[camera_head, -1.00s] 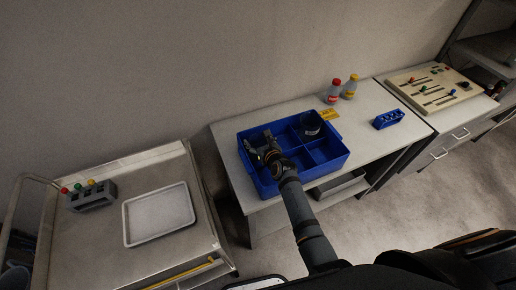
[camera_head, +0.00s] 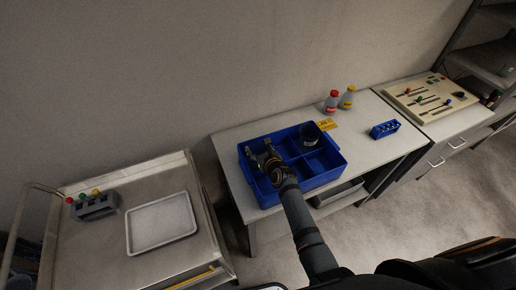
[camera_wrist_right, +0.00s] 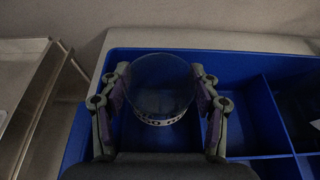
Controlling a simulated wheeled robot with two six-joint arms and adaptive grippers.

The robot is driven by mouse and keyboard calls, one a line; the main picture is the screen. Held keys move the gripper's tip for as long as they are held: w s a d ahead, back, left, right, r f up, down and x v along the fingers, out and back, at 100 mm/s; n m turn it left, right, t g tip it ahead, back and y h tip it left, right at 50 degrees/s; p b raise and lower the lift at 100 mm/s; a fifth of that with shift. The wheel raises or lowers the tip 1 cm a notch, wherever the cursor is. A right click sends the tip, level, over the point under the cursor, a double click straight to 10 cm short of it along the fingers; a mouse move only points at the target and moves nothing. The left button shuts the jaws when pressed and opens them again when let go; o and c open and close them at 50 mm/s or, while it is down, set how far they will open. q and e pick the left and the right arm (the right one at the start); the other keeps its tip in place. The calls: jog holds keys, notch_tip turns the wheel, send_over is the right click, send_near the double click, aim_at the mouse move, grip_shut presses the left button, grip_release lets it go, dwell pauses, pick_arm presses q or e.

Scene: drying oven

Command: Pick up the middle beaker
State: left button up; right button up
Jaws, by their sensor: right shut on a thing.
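My right gripper (camera_head: 258,153) is over the left part of the blue divided bin (camera_head: 323,180). In the right wrist view its fingers (camera_wrist_right: 161,88) are closed on the two sides of a clear glass beaker (camera_wrist_right: 159,100) with dark markings on a white band. The beaker stands roughly upright between the fingers, inside the bin's outline; I cannot tell whether its base touches the floor. In the head view it is barely visible. A second, dark-looking beaker (camera_head: 310,134) sits in a back right compartment. My left gripper is not in view.
Red-capped (camera_head: 332,102) and yellow-capped (camera_head: 347,97) bottles stand behind the bin, near a yellow label (camera_head: 327,125). A blue rack (camera_head: 384,129) is to the right. A control panel (camera_head: 430,97) lies further right. A metal trolley with a white tray (camera_head: 161,222) is at left.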

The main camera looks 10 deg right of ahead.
pick_arm(q)
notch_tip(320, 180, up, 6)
jog(key=p, duration=0.4)
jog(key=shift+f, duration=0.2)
pick_arm(e)
jog(key=s+d+r, duration=0.2)
jog(key=s+r, duration=0.8)
jog(key=s, duration=0.3)
jog(key=shift+s+d+r, duration=0.35)
jog(key=shift+s, duration=0.05)
